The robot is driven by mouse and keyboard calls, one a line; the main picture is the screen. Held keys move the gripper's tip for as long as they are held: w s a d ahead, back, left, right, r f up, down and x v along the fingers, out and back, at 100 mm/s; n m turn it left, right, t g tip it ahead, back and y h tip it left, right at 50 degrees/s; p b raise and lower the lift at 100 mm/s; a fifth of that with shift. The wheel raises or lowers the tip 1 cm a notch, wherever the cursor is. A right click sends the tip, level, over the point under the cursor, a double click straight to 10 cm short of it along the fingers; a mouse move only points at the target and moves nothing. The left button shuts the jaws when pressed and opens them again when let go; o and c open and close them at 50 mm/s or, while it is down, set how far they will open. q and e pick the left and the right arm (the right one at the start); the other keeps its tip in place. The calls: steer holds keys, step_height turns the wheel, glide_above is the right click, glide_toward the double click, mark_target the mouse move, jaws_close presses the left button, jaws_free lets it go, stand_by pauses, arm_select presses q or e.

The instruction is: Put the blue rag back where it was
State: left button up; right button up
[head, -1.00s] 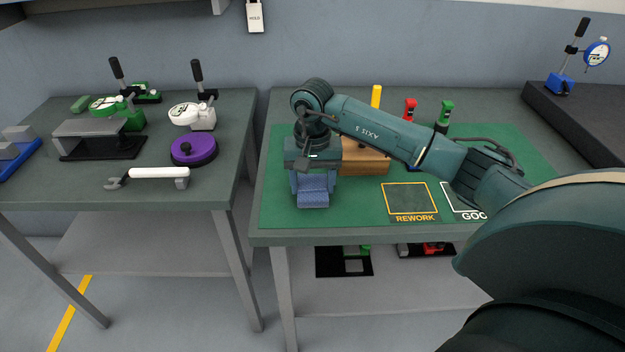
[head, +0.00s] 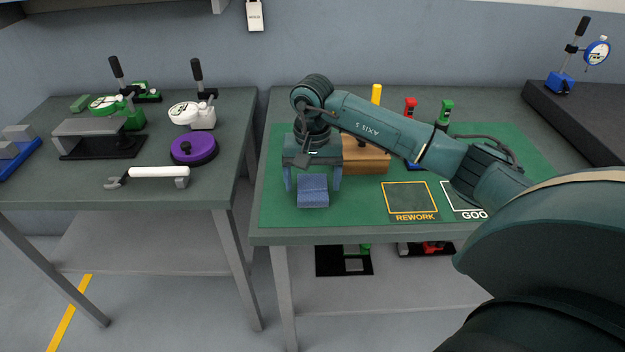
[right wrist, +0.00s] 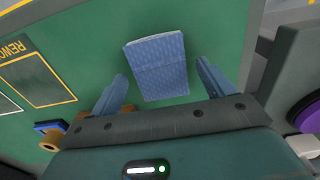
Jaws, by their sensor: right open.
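The blue rag (head: 313,196) lies folded on the green mat (head: 360,214), near the mat's front left corner. My right gripper (head: 312,188) is above and just behind the rag, pointing down, with its two blue fingers spread wide. In the right wrist view the rag (right wrist: 156,66) lies flat beyond and between the open fingers (right wrist: 163,90), and a gap shows on each side. The fingers hold nothing. My left gripper is not in view.
The REWORK square (head: 411,198) lies to the right, empty. A separate table (head: 90,190) at the left holds gauges, a purple disc (head: 193,150) and a white-handled tool.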

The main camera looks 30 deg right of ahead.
mark_target(313, 186)
step_height(313, 186, up, 12)
steer(key=f, duration=0.1)
steer(key=s+a+f+m+g+y, duration=0.1)
steer(key=s+a+f+y, duration=0.1)
steer(key=a+y, duration=0.35)
steer(key=s+a+f+m+g+y, duration=0.1)
steer(key=s+a+f+m+y, duration=0.15)
steer(key=a, duration=0.65)
steer(key=s+a+f+m+y, duration=0.1)
steer(key=s+a+f+y, duration=0.2)
steer(key=a, duration=0.4)
steer(key=s+a+r+m+t+y, duration=0.3)
steer(key=a+r+m+t+y, duration=0.3)
steer(key=m+y, duration=0.65)
steer(key=w+d+f+m+t+h, duration=0.1)
steer(key=d+f+m+t+h, duration=0.4)
steer(key=m, duration=1)
steer(key=w+f+m+t+h, duration=0.1)
steer(key=f+m+t+h, duration=0.2)
steer(key=m+t+h, duration=0.85)
steer(key=s+d+f+m+g+h, duration=0.2)
steer(key=s+d+f+m+g, duration=0.2)
steer(key=s+f+m+g, duration=0.5)
step_height(313, 186, down, 6)
steer(key=s+m+b, duration=0.1)
steer(key=m, duration=0.9)
steer(key=shift+s+d+h, duration=0.15)
steer(key=shift+d+h, duration=0.15)
steer(key=shift+d, duration=0.1)
